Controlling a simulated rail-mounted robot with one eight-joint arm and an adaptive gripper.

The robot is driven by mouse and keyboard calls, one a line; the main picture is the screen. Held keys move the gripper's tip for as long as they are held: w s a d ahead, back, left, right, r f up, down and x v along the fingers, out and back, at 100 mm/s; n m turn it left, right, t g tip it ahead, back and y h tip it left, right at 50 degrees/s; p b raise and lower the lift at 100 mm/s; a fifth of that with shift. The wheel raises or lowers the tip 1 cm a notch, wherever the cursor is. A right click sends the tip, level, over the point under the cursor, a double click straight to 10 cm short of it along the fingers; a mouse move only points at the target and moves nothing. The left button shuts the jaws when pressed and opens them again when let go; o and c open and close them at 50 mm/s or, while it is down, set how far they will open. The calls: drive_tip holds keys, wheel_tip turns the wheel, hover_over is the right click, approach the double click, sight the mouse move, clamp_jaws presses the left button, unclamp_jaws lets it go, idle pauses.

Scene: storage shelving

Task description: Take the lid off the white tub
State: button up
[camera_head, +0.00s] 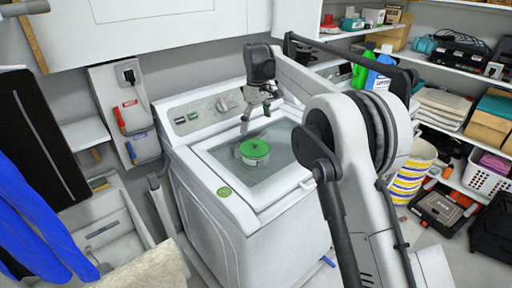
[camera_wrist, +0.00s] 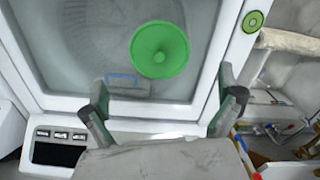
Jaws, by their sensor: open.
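The tub (camera_head: 253,161) stands on the glass top of a white washing machine, with a round green lid (camera_head: 255,148) on it. In the wrist view the lid (camera_wrist: 160,49) is seen from above, upper middle, and hides the tub's body. My gripper (camera_head: 258,108) is above the washer, just behind and above the lid in the head view. In the wrist view my gripper (camera_wrist: 164,92) has its two fingers spread wide and nothing between them. The lid lies beyond the fingertips, roughly centred between them, and is not touched.
The washing machine (camera_head: 240,220) has a raised control panel (camera_head: 207,108) behind its top. Wall cabinets (camera_head: 150,25) hang above. Shelves with boxes and bottles (camera_head: 372,72) stand to the right.

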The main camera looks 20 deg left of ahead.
sight(256, 143)
wheel_tip(256, 143, down, 5)
drive_tip(key=shift+r, duration=0.15)
drive_tip(key=shift+w+a+f+p, duration=0.1)
drive_tip(key=shift+f+p, duration=0.25)
drive_tip(key=shift+f, duration=0.95)
drive_tip(key=shift+w+a+f+p, duration=0.1)
drive_tip(key=shift+f+p, duration=0.2)
drive_tip(key=shift+f, duration=0.95)
drive_tip(key=shift+s, duration=0.1)
drive_tip(key=c, duration=1.1)
